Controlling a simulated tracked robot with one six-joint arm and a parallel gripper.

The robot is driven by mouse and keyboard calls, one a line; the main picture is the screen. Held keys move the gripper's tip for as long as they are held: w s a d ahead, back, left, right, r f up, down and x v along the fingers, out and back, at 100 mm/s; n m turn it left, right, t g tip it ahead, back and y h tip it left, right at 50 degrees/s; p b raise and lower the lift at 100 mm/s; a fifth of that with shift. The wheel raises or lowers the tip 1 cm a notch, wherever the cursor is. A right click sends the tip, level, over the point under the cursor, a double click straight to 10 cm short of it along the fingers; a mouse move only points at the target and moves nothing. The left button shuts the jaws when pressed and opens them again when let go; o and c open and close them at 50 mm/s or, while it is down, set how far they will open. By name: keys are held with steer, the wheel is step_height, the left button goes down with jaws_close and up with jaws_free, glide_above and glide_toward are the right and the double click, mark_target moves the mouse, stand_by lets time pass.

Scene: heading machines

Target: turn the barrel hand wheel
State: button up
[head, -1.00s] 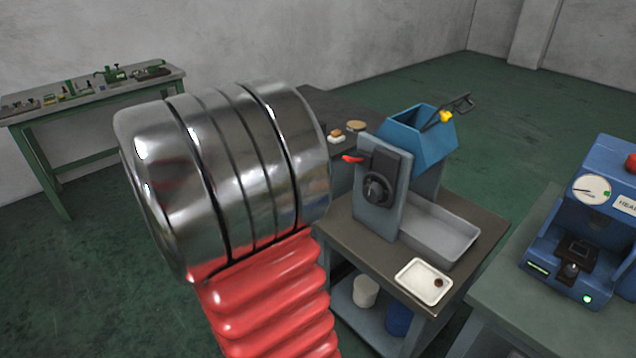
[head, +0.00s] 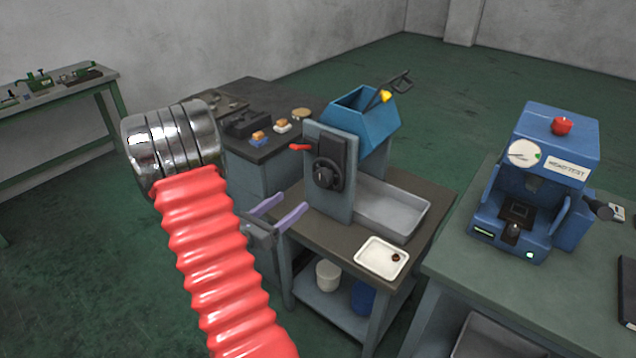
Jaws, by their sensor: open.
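The black hand wheel (head: 326,174) sits on the face of a grey upright plate (head: 313,204), below and in front of the open blue barrel (head: 360,128). A red lever (head: 300,147) sticks out to the left at the plate's upper edge. My gripper (head: 295,201) is open and empty, its two purple fingers pointing up and right toward the plate. In the picture it lies below and left of the wheel, apart from it. My red ribbed arm hides part of the gripper's body.
The barrel machine stands on a dark-topped bench (head: 420,205) with a grey tray (head: 395,215) and a white dish (head: 382,258). A blue tester (head: 540,190) is on the right bench. Small parts lie on a dark bench behind. Green floor is open at left.

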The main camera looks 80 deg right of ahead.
mark_target(319, 180)
steer(key=x, duration=1.3)
steer(key=shift+s+d, duration=0.2)
steer(key=shift+d, duration=0.2)
steer(key=shift+c, duration=0.2)
